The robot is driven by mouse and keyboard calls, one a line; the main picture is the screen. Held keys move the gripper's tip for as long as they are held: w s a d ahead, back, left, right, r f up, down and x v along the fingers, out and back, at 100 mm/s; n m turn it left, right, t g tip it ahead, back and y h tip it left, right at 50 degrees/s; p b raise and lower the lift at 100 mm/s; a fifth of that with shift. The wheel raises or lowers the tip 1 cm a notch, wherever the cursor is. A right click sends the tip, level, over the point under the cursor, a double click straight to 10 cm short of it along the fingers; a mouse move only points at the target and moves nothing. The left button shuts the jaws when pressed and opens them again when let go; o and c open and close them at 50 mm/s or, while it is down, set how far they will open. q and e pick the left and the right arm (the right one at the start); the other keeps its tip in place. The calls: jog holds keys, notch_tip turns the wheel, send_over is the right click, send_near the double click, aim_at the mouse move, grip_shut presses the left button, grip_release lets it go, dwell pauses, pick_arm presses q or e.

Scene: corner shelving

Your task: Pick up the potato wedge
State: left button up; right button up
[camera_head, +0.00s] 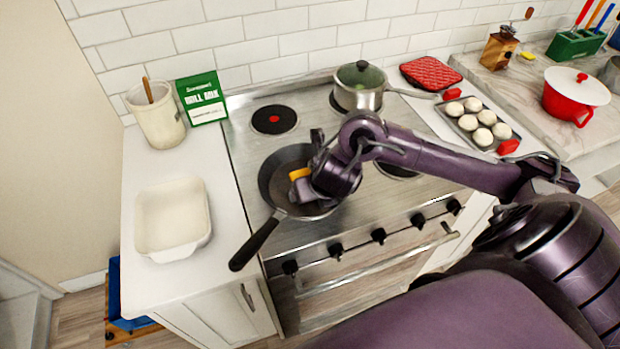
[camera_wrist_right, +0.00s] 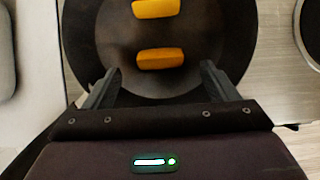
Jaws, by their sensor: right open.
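Two orange-yellow potato wedges lie in the dark frying pan (camera_head: 275,179) on the stove. In the right wrist view one wedge (camera_wrist_right: 160,58) lies just ahead of my fingertips, between their lines, and the other wedge (camera_wrist_right: 156,8) lies farther off at the top edge. In the head view one wedge (camera_head: 299,174) shows beside my right gripper (camera_head: 302,190); the gripper and wrist hide part of the pan. My right gripper, also in the wrist view (camera_wrist_right: 156,75), is open with nothing between its fingers. My left gripper is not in view.
The pan's handle (camera_head: 254,244) points front left. A lidded pot (camera_head: 358,92) stands on a back burner. A white baking dish (camera_head: 172,220) and a utensil crock (camera_head: 157,118) stand on the left counter.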

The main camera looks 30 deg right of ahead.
jog(key=x, duration=0.3)
jog(key=shift+w+f+b, duration=0.2)
jog(key=shift+f+b, duration=0.05)
jog(key=shift+b, duration=0.05)
jog(key=shift+c, duration=0.3)
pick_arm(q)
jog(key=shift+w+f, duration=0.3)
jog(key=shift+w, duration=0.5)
pick_arm(e)
jog(key=shift+r, duration=0.1)
jog(key=c, duration=1)
